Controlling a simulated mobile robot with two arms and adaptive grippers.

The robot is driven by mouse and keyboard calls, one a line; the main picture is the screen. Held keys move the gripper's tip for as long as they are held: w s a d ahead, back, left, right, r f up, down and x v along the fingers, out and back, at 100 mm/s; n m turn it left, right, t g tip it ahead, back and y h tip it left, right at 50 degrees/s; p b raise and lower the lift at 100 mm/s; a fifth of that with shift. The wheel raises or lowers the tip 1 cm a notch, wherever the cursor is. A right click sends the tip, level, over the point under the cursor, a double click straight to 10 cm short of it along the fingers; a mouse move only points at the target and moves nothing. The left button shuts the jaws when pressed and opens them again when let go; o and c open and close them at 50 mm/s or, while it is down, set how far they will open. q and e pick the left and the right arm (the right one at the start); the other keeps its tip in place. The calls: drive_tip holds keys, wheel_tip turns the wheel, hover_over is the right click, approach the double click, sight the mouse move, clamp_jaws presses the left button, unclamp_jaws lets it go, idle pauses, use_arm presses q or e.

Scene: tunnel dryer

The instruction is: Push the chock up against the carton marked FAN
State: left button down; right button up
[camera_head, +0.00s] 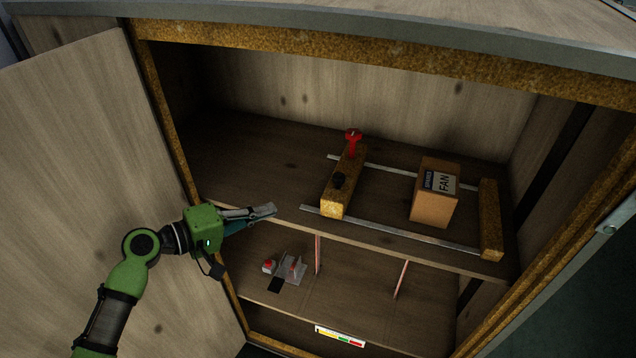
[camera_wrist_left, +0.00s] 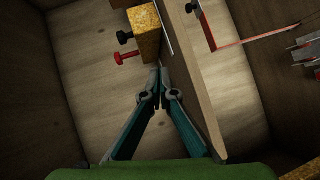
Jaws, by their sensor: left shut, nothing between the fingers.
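The chock, a yellow-brown wooden block (camera_head: 333,198) with a red knob (camera_head: 353,138) and a black knob (camera_head: 338,181), lies across two metal strips on the upper shelf. The brown carton marked FAN (camera_head: 431,207) stands to its right, with a clear gap between them. My left gripper (camera_head: 272,208) is shut and empty, left of the chock near the shelf's front edge and apart from it. In the left wrist view my fingertips (camera_wrist_left: 160,98) are together, just short of the chock (camera_wrist_left: 147,30). The carton does not show clearly there. My right gripper is not in view.
A second wooden block (camera_head: 490,220) lies across the strips' right end, beyond the carton. The cabinet door (camera_head: 80,160) stands open at left. A lower shelf holds a small grey item (camera_head: 291,268) and a coloured label strip (camera_head: 340,336). The upper shelf's left part is bare.

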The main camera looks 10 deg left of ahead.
use_arm(q)
wheel_tip(320, 180, up, 5)
drive_tip(key=h, duration=0.1)
drive_tip(key=shift+t, duration=0.3)
drive_tip(key=p+x, duration=0.1)
drive_tip(key=x, duration=0.3)
drive_tip(key=r+p+x, duration=0.1)
drive_tip(key=p+x, duration=0.1)
drive_tip(key=x, duration=0.2)
drive_tip(key=s+d+p+x, duration=0.1)
drive_tip(key=p+x, duration=0.1)
drive_tip(key=x, duration=0.2)
drive_tip(key=shift+w+d+r, duration=0.15)
drive_tip(key=shift+d, duration=0.5)
drive_tip(key=shift+f, duration=0.25)
drive_tip(key=shift+d, duration=0.1)
